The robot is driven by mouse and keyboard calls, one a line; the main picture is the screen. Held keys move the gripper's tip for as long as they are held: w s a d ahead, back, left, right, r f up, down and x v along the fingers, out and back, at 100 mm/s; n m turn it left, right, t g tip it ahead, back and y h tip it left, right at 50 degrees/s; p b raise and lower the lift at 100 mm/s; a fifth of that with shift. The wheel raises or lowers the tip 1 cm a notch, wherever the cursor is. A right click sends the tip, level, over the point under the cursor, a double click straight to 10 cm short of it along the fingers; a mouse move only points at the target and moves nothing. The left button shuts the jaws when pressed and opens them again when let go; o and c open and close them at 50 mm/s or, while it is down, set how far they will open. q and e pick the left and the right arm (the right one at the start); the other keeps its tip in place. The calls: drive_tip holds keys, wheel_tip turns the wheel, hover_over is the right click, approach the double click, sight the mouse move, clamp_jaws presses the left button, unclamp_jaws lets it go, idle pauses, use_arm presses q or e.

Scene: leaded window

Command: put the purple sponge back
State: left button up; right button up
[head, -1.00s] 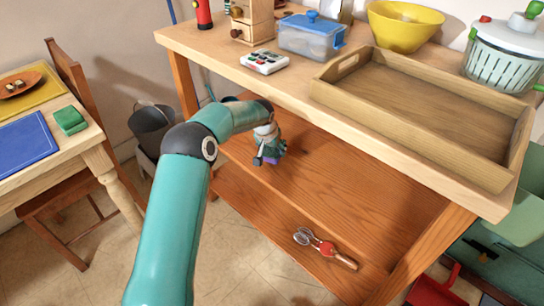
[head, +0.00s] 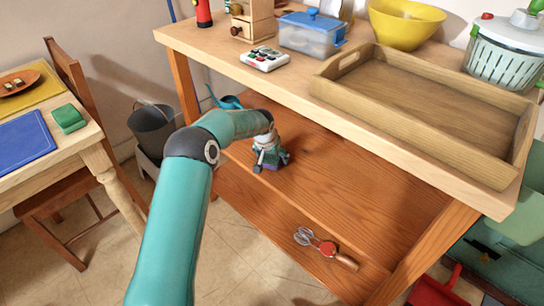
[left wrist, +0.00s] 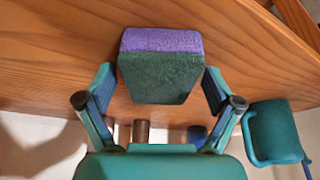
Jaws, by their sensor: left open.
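The sponge (left wrist: 160,65), purple along one edge with a dark green face, shows in the left wrist view in front of the wooden shelf. My left gripper (left wrist: 162,82) is open, with one finger on each side of the sponge. I cannot tell whether the fingertips touch it. In the head view my left gripper (head: 268,163) is at the upper shelf (head: 340,185) under the worktop, and the sponge is mostly hidden by it. My right gripper is not in view.
A teal watering can (head: 228,101) stands behind my forearm. The worktop above holds a wooden tray (head: 430,100), a blue-lidded box (head: 310,38) and a yellow bowl (head: 405,25). The shelf right of my gripper is clear.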

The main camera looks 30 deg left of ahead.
sight(269, 160)
use_arm(q)
drive_tip(key=shift+r, duration=0.2)
drive_tip(key=p+v, duration=0.1)
drive_tip(key=v, duration=0.4)
drive_tip(key=shift+s+r, duration=0.1)
drive_tip(key=shift+s, duration=0.05)
drive_tip(key=s+d+b, duration=0.1)
drive_tip(key=s+d, duration=0.1)
drive_tip(key=s, duration=0.9)
drive_tip(key=s+d+f+g+h, duration=0.1)
drive_tip(key=s+d+f+h, duration=0.1)
drive_tip(key=s+d+f, duration=0.5)
drive_tip(key=s+d+f+g+h, duration=0.15)
drive_tip(key=s+d+f, duration=0.25)
drive_tip(key=d+f, duration=0.55)
drive_tip(key=s+d+f, duration=0.2)
drive_tip(key=s+d, duration=0.1)
drive_tip(key=s, duration=0.3)
drive_tip(key=s+d+f+g+h, duration=0.1)
drive_tip(key=s+d+f, duration=0.1)
drive_tip(key=s+d, duration=0.2)
drive_tip(key=shift+s+d, duration=0.3)
drive_tip(key=shift+s, duration=0.9)
drive_tip(key=shift+g, duration=0.25)
